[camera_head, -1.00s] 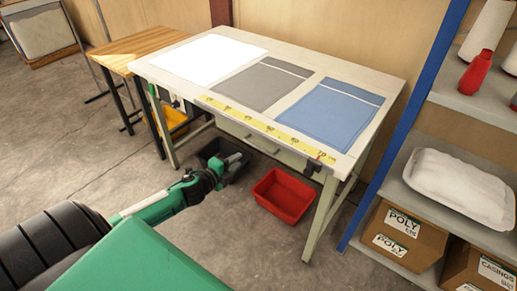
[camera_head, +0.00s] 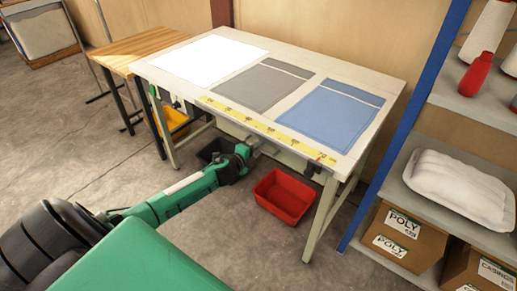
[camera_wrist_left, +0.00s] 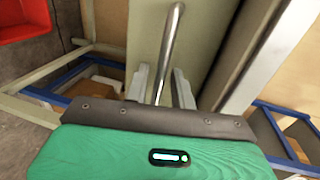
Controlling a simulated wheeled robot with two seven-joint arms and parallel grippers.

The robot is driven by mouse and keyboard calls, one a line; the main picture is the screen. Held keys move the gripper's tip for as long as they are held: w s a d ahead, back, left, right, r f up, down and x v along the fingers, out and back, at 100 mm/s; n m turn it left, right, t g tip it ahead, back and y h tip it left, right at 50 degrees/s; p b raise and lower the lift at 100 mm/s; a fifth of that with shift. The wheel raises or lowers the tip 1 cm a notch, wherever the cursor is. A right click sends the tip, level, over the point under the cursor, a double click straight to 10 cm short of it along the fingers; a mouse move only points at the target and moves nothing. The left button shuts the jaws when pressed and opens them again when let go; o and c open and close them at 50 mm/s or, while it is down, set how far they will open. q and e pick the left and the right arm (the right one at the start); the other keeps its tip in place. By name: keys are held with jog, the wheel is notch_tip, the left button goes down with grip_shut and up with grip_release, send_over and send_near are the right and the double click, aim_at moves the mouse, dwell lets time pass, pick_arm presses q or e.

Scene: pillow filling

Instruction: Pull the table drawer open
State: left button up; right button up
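The table drawer (camera_head: 233,130) is a pale front under the near edge of the worktable (camera_head: 372,82), partly hidden by my left arm. It looks shut. In the left wrist view the drawer front (camera_wrist_left: 145,35) is a pale panel with a slim metal bar handle (camera_wrist_left: 172,38). My left gripper (camera_head: 254,146) is at the drawer front under the table edge. In the left wrist view its two fingers (camera_wrist_left: 161,88) stand apart, one on each side of the handle bar, with gaps showing. My right gripper is not in view.
A red bin (camera_head: 284,195) stands on the floor just right of the left gripper. A dark bin (camera_head: 213,151) and a yellow bin (camera_head: 172,122) are under the table. A shelf with a blue post (camera_head: 412,115) stands at right.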

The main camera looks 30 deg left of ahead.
pick_arm(q)
jog(key=shift+w+f, duration=0.1)
jog(key=shift+w, duration=0.45)
grip_shut()
jog(key=shift+d, duration=0.15)
